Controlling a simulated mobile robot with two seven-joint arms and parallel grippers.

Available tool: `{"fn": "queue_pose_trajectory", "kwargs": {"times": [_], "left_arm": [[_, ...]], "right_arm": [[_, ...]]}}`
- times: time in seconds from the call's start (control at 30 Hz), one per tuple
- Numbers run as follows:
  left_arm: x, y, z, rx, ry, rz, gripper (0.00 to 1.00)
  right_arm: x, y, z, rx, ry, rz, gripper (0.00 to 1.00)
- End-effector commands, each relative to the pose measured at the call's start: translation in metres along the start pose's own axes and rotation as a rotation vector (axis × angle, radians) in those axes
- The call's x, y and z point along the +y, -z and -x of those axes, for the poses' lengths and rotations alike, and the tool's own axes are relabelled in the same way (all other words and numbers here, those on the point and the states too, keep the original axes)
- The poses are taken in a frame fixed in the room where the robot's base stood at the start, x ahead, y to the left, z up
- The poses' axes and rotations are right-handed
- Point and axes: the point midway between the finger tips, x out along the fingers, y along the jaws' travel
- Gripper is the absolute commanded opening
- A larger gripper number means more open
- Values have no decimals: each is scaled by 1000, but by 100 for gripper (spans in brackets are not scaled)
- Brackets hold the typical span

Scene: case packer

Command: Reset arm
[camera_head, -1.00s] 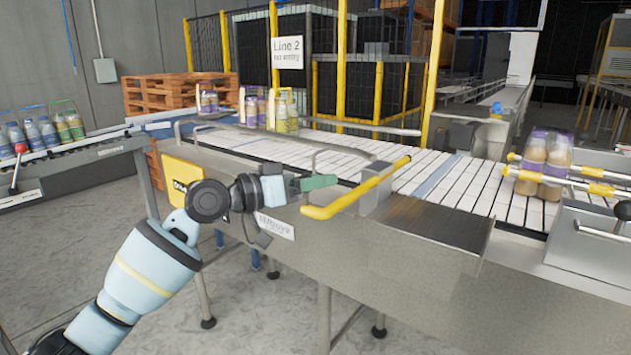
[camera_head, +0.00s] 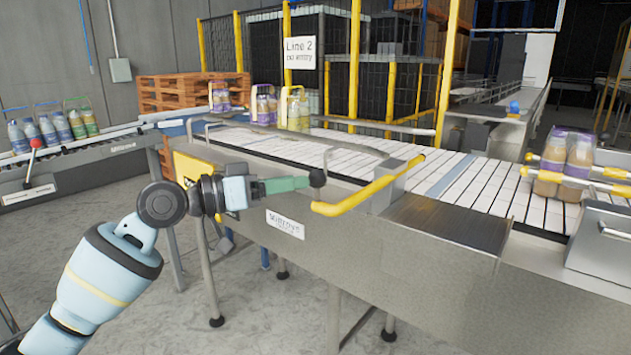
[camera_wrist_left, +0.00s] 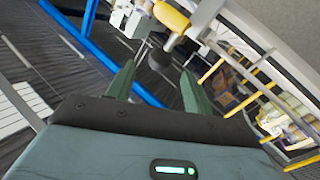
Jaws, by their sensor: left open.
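My left arm comes in from the lower left in the head view. Its gripper (camera_head: 290,184) has green fingers that point right, in front of the conveyor's near side. My right gripper is not in view.
The slatted conveyor (camera_head: 470,189) fills the middle, with a yellow guide rail (camera_head: 368,190) on its near edge. Bottle packs (camera_head: 565,164) stand at the right and more at the back. A second conveyor (camera_head: 100,158) carries bottles at the left. Floor is free below.

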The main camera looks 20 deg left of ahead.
Motion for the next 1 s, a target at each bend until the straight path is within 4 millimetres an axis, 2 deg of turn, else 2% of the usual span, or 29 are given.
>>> {"fn": "queue_pose_trajectory", "kwargs": {"times": [0.17,0.27,0.37,0.47,0.67,0.8,0.87,1.0], "left_arm": [[-2,-7,-2,-5,6,5,52],[-10,-30,-6,-17,31,17,52],[-22,-72,-10,-40,75,35,52],[-33,-124,-10,-67,133,52,52],[-42,-228,4,-130,251,73,52],[-37,-299,24,-182,331,81,52],[-32,-328,35,-205,365,82,52],[-15,-393,66,-268,441,80,52]], "right_arm": [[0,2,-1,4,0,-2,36],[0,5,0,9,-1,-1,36],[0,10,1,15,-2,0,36],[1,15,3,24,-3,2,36],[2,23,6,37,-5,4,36],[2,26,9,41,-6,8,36],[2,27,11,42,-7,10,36],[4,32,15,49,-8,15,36]]}}
